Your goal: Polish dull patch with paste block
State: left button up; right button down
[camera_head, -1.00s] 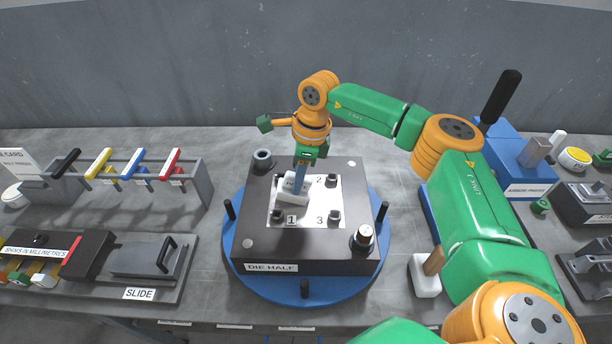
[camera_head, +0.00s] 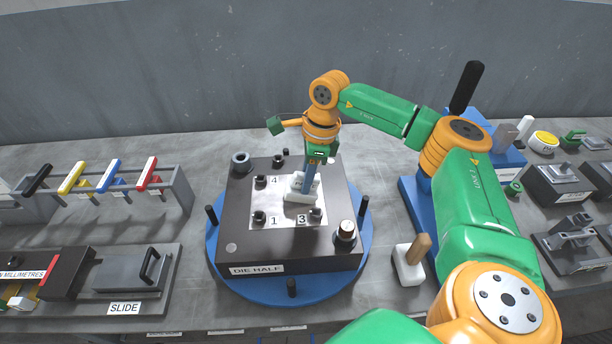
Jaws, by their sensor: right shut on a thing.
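The die half (camera_head: 235,205) is a dark block on a blue round base, with a light plate (camera_head: 270,200) on top. Labels 1, 3 and 4 show on the plate beside dark round posts. No dull patch can be made out. My left gripper is not in view.
A white block with a brown handle (camera_head: 409,265) stands on the table right of the die. A slide (camera_head: 130,275) and a rack of coloured levers (camera_head: 115,178) stand at left. A black handle (camera_head: 466,88) rises behind my right arm. Several dark fixtures (camera_head: 557,185) lie far right.

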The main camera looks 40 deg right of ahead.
aim_at(292, 180)
jog(key=shift+w+a, duration=0.45)
jog(key=shift+a, duration=0.2)
jog(key=shift+w+a, duration=0.45)
jog(key=shift+a, duration=0.15)
jog(key=shift+w+a, duration=0.3)
jog(key=shift+a, duration=0.35)
jog(key=shift+w+a, duration=0.3)
jog(key=shift+a, duration=0.35)
jog(key=shift+r+p, duration=0.1)
jog(key=shift+p, duration=0.3)
jog(key=shift+d, duration=0.1)
jog(key=shift+s+d+f, duration=0.2)
jog(key=shift+s+d, duration=0.2)
jog(key=shift+d, duration=0.4)
jog(key=shift+s+d, duration=0.4)
jog(key=shift+d, duration=0.1)
jog(key=shift+s+d+r, duration=0.1)
jog(key=shift+s+d, duration=0.35)
jog(key=shift+d, duration=0.35)
jog(key=shift+s+d+r, duration=0.1)
jog(key=shift+s+d, duration=0.3)
jog(key=shift+d, duration=0.35)
